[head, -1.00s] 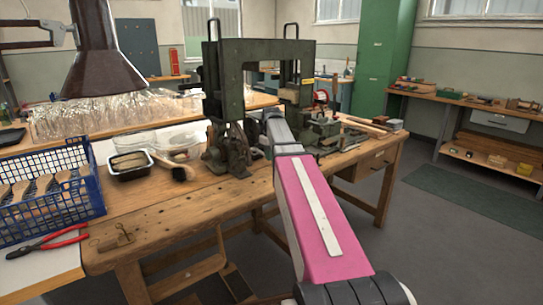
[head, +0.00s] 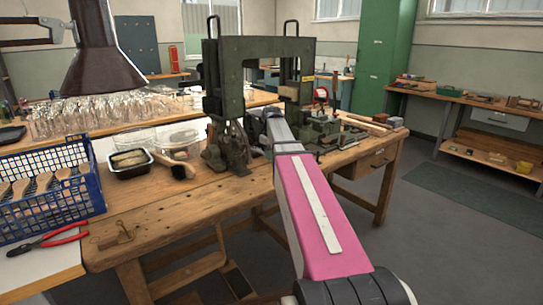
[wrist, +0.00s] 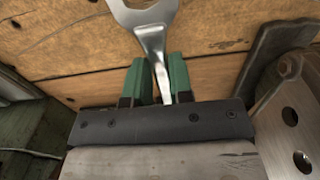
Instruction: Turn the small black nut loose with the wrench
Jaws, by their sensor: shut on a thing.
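In the wrist view the wrench (wrist: 155,42) is a silver open-ended tool, its forked end cut by the top edge. My gripper (wrist: 161,80) is shut on its shank between two green fingertips. The wrench is above a wooden bench top. I cannot make out the small black nut in either view. In the head view the dark green machine (head: 262,48) stands on the bench, and my arm reaches to its base, where my gripper is hidden.
In the wrist view a brownish bolt head (wrist: 289,66) and a drilled metal plate (wrist: 291,117) are close at right. In the head view the workbench (head: 165,212) also holds a brush (head: 176,167) and a black tub (head: 130,164). A blue crate (head: 50,190) stands at left.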

